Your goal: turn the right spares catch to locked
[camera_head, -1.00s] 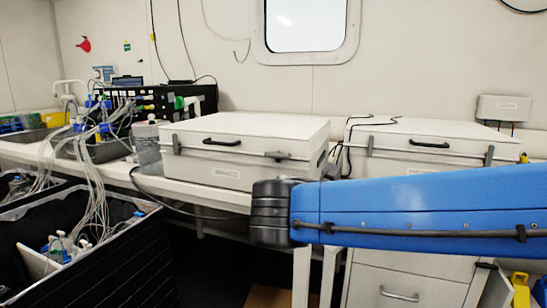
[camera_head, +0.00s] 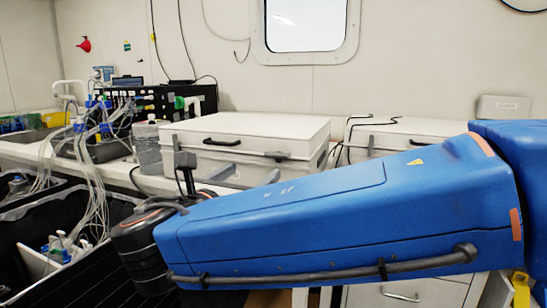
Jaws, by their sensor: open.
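Two white lidded cases stand on the bench, the left case (camera_head: 255,127) and the right case (camera_head: 420,127). I cannot read which is the spares case. The left case's right catch (camera_head: 277,155) lies about level across the front edge below the lid. Its left catch (camera_head: 175,141) stands upright. The right case's front is mostly hidden behind my blue arm. Dark and grey parts of my gripper (camera_head: 204,172) show above my black wrist, in front of the left case's lower left front. The jaws are open, but the fingertips are hard to make out. The gripper appears apart from the right catch.
The left case's handle (camera_head: 222,142) is at its front. A black bin (camera_head: 95,270) with tubing stands at lower left. A black equipment rack (camera_head: 165,101) and tangled tubes are at the back left. A wall window (camera_head: 305,25) is above the cases.

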